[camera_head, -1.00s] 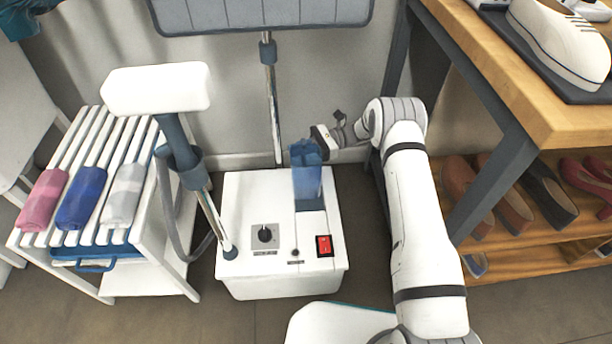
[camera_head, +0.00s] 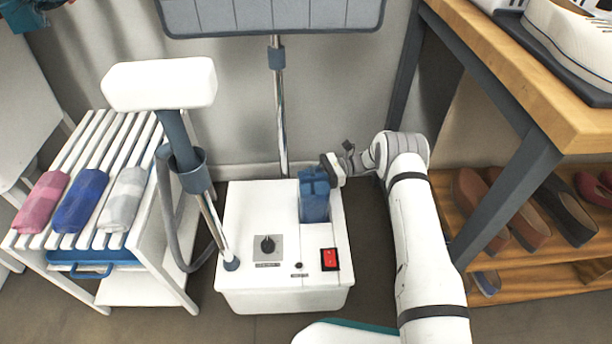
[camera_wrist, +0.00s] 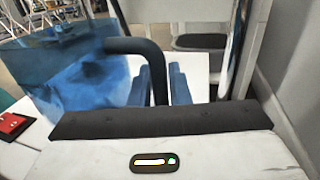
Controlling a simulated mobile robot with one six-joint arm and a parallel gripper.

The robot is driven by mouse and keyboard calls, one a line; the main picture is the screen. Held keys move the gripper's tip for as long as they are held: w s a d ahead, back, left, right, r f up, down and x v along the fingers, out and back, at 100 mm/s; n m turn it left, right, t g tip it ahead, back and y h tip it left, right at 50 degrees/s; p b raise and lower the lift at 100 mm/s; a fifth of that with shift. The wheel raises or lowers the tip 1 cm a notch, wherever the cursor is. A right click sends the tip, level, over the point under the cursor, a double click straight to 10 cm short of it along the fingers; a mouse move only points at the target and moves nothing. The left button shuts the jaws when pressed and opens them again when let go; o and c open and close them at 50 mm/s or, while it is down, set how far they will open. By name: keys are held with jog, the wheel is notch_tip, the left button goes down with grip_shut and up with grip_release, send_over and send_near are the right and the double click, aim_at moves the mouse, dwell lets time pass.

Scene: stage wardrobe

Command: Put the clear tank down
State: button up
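The clear tank (camera_head: 314,198) is a see-through blue box. In the head view it is upright at the back right of the white steamer base (camera_head: 245,215), at the dark recess there; I cannot tell whether its bottom touches. In the wrist view the tank (camera_wrist: 60,85) fills the left side, with its black curved handle (camera_wrist: 135,46) reaching right. My gripper (camera_head: 337,168) is at the tank's right side. Its two blue fingers (camera_wrist: 162,85) stand close on both sides of the handle, shut on it.
The steamer base has a dial (camera_head: 267,245), a red switch (camera_head: 329,259) and a pole at its back. A slatted white rack (camera_head: 105,215) with rolled cloths is at left. A wooden shoe shelf (camera_head: 530,265) stands close at right of my arm.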

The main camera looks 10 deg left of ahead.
jog(key=o, duration=0.3)
jog(key=shift+o, duration=0.2)
jog(key=shift+r, duration=0.2)
jog(key=p+v, duration=0.2)
jog(key=v, duration=1)
jog(key=s+d+r+t+h, duration=0.1)
jog(key=s+r+h, duration=0.1)
jog(key=r, duration=0.2)
jog(key=s+d+r+h, duration=0.1)
jog(key=s+r, duration=0.2)
jog(key=r, duration=0.2)
jog(key=s+d+r+n+t+h, duration=0.3)
jog(key=s+d+r+n+h, duration=0.1)
jog(key=s, duration=0.6)
jog(key=s+d+r+n+t+h, duration=0.3)
jog(key=s+d+r, duration=0.3)
jog(key=s+r, duration=0.2)
jog(key=s+d+r+n+t+h, duration=0.3)
jog(key=s+d+r+n+h, duration=0.2)
jog(key=s, duration=0.7)
jog(key=shift+s+d+r+h, duration=0.3)
jog(key=shift+d+r, duration=0.05)
jog(key=shift+r, duration=0.25)
